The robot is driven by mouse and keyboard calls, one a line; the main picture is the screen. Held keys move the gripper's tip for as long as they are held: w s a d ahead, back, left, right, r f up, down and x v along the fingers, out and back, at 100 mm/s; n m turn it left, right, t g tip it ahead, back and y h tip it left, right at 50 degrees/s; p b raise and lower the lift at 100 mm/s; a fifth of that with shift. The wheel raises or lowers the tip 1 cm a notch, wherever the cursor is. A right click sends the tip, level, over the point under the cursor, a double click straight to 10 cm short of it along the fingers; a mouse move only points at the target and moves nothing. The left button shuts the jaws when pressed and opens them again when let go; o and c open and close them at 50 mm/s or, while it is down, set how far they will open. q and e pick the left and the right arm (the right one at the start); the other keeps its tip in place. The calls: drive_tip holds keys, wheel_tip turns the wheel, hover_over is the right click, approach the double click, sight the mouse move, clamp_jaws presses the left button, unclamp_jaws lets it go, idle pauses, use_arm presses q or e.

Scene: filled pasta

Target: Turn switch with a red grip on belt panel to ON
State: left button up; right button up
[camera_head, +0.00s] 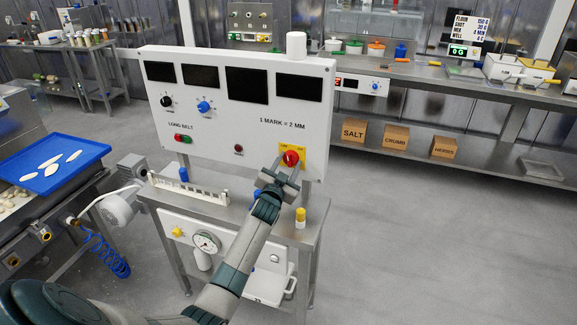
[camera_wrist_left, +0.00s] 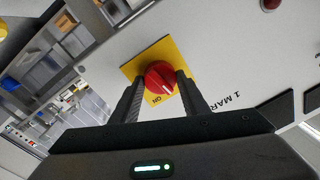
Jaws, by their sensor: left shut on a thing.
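The belt panel (camera_head: 230,128) is a white upright board with dark displays, knobs and the words LONG BELT. The switch with the red grip (camera_head: 291,157) sits on a yellow plate (camera_head: 300,148) at its lower right. My left gripper (camera_head: 283,171) is at the switch. In the left wrist view, the red grip (camera_wrist_left: 160,78) shows between the two dark fingers of my left gripper (camera_wrist_left: 160,86), which is shut on it. A white mark on the grip and the word ON on the yellow plate (camera_wrist_left: 131,69) are visible. My right gripper is not in view.
A metal stand with a ruler-like strip (camera_head: 190,192) and a yellow-capped item (camera_head: 300,217) lies below the panel. A blue tray (camera_head: 52,162) is at the left. Boxes (camera_head: 396,138) sit on a back shelf. The floor at right is clear.

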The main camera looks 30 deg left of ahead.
use_arm(q)
drive_tip(key=m+b, duration=0.1)
drive_tip(key=m, duration=0.5)
drive_tip(key=shift+f, duration=0.15)
drive_tip(key=m+b, duration=0.1)
drive_tip(key=m, duration=0.4)
drive_tip(key=shift+m+t, duration=0.3)
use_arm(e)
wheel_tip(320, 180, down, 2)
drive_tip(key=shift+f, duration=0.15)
use_arm(q)
drive_tip(key=shift+h, duration=0.4)
drive_tip(key=o, duration=1.1)
drive_tip(key=shift+c, duration=0.2)
drive_tip(key=shift+s, duration=0.1)
drive_tip(key=b+v, duration=0.3)
drive_tip(key=v, duration=1.4)
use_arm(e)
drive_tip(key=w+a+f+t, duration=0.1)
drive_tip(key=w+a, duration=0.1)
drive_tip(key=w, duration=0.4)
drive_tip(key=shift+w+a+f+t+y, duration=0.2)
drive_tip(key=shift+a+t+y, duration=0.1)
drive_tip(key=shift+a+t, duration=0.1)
